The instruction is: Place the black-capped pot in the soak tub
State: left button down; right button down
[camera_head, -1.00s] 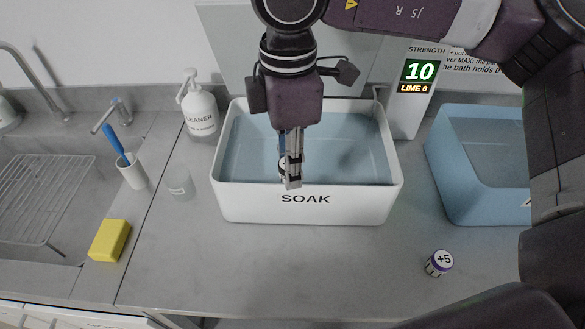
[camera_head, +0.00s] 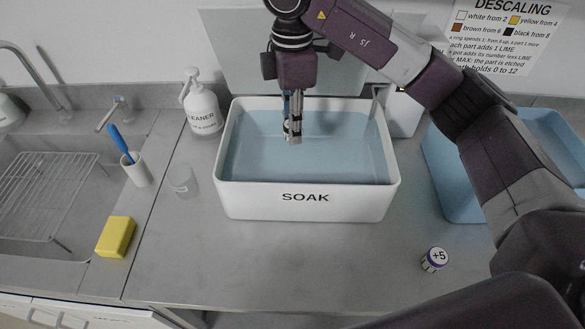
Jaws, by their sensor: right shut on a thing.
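The soak tub (camera_head: 306,204) is a white, open rectangular tub marked SOAK, with pale blue liquid inside, in the middle of the counter. My right gripper (camera_head: 294,136) points down over the inside of the tub, left of its middle. It is shut on a small pot (camera_head: 287,127), mostly hidden by the fingers. Only a pale edge with a dark part shows, so I cannot make out its cap colour or whether it touches the liquid. My left gripper is not in view.
A blue tub (camera_head: 452,188) stands to the right, partly behind my arm. A cleaner bottle (camera_head: 202,110), a clear cup (camera_head: 184,181), a white brush holder (camera_head: 137,170) and a yellow sponge (camera_head: 116,237) are left of the soak tub.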

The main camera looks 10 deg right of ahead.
aim_at(293, 174)
notch_tip(293, 174, down, 15)
jog(key=p, duration=0.4)
jog(key=shift+f, duration=0.15)
jog(key=shift+f, duration=0.2)
jog(key=c, duration=1.6)
grip_release()
jog(key=shift+r, duration=0.2)
